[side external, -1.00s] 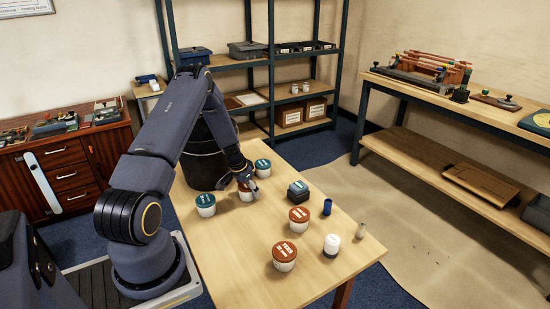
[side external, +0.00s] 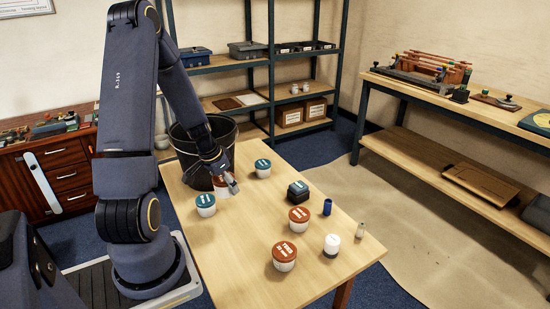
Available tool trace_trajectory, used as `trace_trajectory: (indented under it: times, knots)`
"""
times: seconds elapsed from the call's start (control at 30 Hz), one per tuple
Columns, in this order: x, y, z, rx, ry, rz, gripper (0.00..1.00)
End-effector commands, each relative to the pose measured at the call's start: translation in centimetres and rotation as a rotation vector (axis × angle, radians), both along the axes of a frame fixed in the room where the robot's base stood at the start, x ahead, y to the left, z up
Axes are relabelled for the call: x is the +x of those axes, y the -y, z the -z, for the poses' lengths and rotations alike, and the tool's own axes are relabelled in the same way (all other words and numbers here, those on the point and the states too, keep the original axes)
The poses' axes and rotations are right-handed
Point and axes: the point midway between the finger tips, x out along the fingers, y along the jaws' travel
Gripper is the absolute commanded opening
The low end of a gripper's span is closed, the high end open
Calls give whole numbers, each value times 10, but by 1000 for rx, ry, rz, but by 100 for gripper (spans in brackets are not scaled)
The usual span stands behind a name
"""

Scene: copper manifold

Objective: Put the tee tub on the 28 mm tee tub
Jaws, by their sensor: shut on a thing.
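My gripper (side external: 231,187) is shut on a brown-lidded white tub (side external: 221,191) at the far left part of the table. The gripper's fingers and wrist hide much of that tub; I cannot tell its height above the table. A teal-lidded tub (side external: 205,205) stands to its lower left, and another teal-lidded tub (side external: 263,168) to its right. Two other brown-lidded tubs stand upright in the near middle, one farther (side external: 298,218) and one nearer (side external: 284,256). The lid labels are too small to read, so I cannot tell which is the 28 mm tee tub.
A black bin (side external: 190,165) stands behind the gripper. The near left tabletop is clear.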

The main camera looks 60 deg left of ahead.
Motion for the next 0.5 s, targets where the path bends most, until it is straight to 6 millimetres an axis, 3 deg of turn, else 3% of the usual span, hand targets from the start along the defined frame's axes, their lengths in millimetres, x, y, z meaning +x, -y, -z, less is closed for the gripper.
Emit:
trace_trajectory:
  times: [0.17, 0.5]
  knots:
    - [7, 35, -10, 3, 3, 129, 12]
    - [45, 144, -53, 7, 3, 571, 12]
